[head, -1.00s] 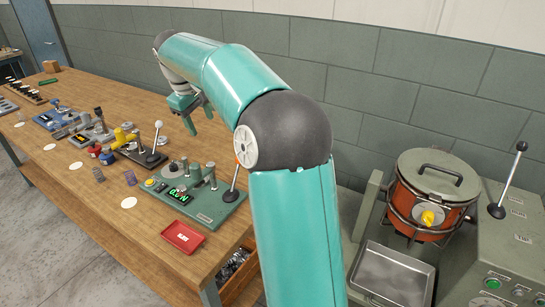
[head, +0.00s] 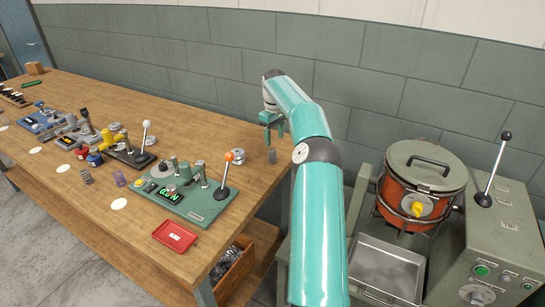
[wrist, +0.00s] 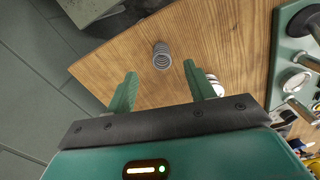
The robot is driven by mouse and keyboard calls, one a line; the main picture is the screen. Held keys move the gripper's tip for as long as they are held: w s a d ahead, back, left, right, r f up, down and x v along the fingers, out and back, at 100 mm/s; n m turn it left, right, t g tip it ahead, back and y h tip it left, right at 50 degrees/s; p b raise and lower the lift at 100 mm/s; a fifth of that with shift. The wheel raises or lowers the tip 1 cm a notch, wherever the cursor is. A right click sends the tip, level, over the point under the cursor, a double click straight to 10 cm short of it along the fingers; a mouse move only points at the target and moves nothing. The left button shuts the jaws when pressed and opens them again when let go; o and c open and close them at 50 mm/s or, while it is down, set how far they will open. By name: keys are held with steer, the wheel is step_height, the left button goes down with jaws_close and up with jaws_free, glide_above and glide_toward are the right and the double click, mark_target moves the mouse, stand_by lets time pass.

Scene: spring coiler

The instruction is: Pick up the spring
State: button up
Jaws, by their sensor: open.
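A grey coil spring (wrist: 161,56) stands on the bare wooden bench near its back corner. In the head view the spring (head: 272,156) is just below my gripper (head: 272,136). In the wrist view my gripper (wrist: 161,77) is open and empty, and the spring shows in the gap between its two green fingertips, slightly beyond them. The fingers do not visibly touch it.
The green coiler station (head: 190,197) with an orange-knobbed lever (head: 224,182) stands to the left. A small silver stack (head: 238,157) is close to the spring. Two other small coils (head: 120,179) (head: 87,176) stand near the front edge. A red tray (head: 175,235) lies in front.

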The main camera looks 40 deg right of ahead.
mark_target(272, 149)
steer(key=f, duration=0.9)
steer(key=shift+w+f, duration=0.3)
steer(key=shift+w, duration=0.05)
steer(key=shift+a, duration=0.1)
steer(key=c, duration=1.1)
